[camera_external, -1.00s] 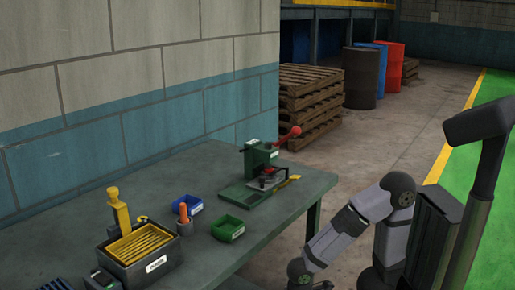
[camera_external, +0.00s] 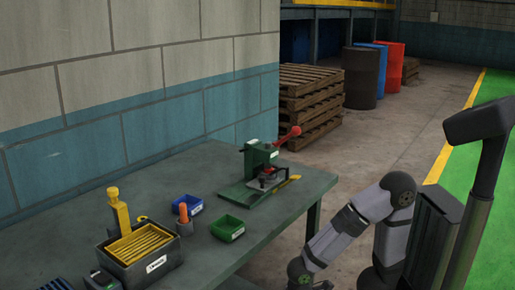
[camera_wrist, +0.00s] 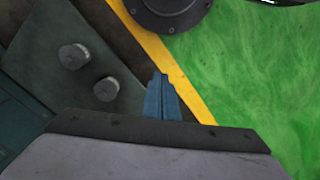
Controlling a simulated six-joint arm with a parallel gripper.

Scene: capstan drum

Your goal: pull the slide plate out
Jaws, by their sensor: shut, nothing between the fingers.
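A green press (camera_external: 258,160) with a red-knobbed lever stands at the far right end of the grey table. A light grey plate (camera_external: 268,181) lies at its foot, seemingly the slide plate, over a green base (camera_external: 240,194). A yellow bar (camera_external: 286,185) lies along the right side of the base. My gripper shows in the wrist view (camera_wrist: 161,98) with its blue fingers together and nothing between them. It points at the floor area, away from the press. In the external view my wrist is low at the bottom edge, right of the table, and the fingers are out of frame.
The table (camera_external: 305,190) also bears a green bin (camera_external: 228,228), a blue bin (camera_external: 187,204), an orange-topped holder (camera_external: 184,220) and a grey box of yellow rods (camera_external: 142,247). Bare tabletop lies between bins and press.

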